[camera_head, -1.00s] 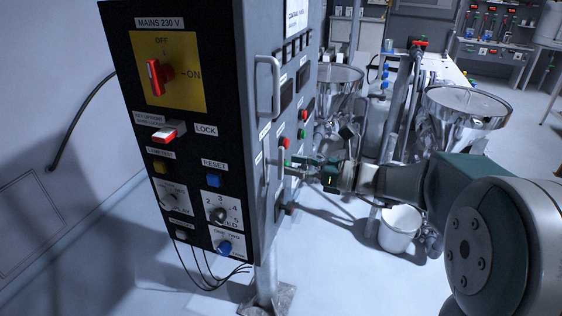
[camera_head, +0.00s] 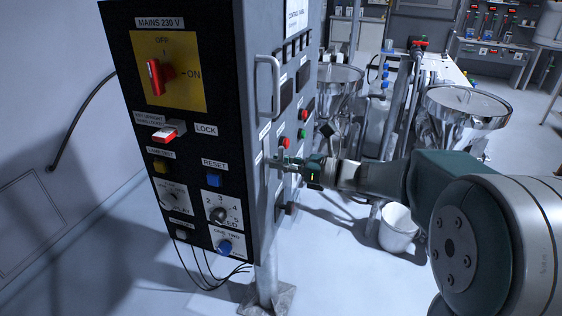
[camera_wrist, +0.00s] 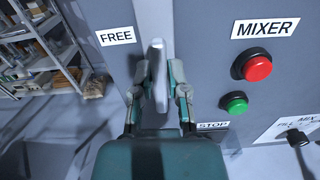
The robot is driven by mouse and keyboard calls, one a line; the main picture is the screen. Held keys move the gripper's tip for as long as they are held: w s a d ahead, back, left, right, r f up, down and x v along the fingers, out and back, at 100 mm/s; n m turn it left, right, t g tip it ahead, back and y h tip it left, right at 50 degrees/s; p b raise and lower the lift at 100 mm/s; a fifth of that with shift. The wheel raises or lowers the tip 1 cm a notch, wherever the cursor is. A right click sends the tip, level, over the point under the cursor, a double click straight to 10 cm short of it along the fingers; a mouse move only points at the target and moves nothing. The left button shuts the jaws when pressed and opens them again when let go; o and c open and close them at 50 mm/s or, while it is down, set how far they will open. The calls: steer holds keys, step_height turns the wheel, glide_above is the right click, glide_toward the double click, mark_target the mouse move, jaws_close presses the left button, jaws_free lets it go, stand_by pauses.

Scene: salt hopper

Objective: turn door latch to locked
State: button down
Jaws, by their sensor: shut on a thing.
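The door latch is a pale upright lever (camera_wrist: 158,75) in the middle of the wrist view, next to a "FREE" label (camera_wrist: 116,36). My gripper (camera_wrist: 158,88) has its two fingers on either side of the lever and is shut on it. In the head view my gripper (camera_head: 286,162) is at the right face of the control cabinet (camera_head: 257,225), where the latch is small and mostly hidden by the fingers. The lever looks roughly vertical, slightly tilted in the wrist view.
A red button (camera_wrist: 257,67) and a green button (camera_wrist: 236,103) are right of the latch, with a black knob (camera_wrist: 297,137) lower down. A vertical handle (camera_head: 268,87) is above the latch. Steel hoppers (camera_head: 462,105) and a white bucket (camera_head: 398,229) stand right of the cabinet.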

steer(key=shift+n, duration=0.4)
steer(key=c, duration=0.6)
jaws_free()
steer(key=shift+c, duration=0.2)
steer(key=v, duration=1.2)
steer(key=shift+w, duration=0.1)
